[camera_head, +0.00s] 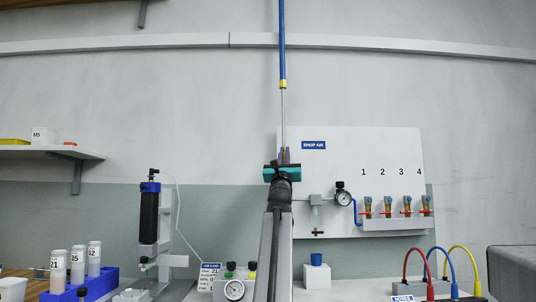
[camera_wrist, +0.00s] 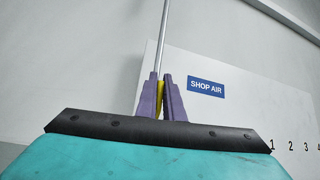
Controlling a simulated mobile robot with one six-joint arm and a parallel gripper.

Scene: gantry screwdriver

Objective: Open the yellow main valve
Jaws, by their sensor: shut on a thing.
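My gripper (camera_head: 285,157) is in front of the left part of the white SHOP AIR panel (camera_head: 350,165). Its two purple fingers point up and are closed on a narrow yellow piece (camera_wrist: 160,98), which appears to be the handle of the yellow main valve. The yellow piece stands nearly upright in the wrist view. The rest of the valve is hidden behind my fingers and teal gripper body. A thin metal pipe (camera_wrist: 160,38) rises just behind the fingers. It also shows in the head view (camera_head: 283,115), below a blue pipe (camera_head: 282,40) with a yellow collar.
A gauge (camera_head: 342,197) and fittings sit right of my arm on the panel. Several small valves with red handles (camera_head: 405,212) stand under numbers 1 to 4. Coloured hoses (camera_head: 456,262) are at lower right. A black cylinder (camera_head: 150,215) stands left; the wall between is clear.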

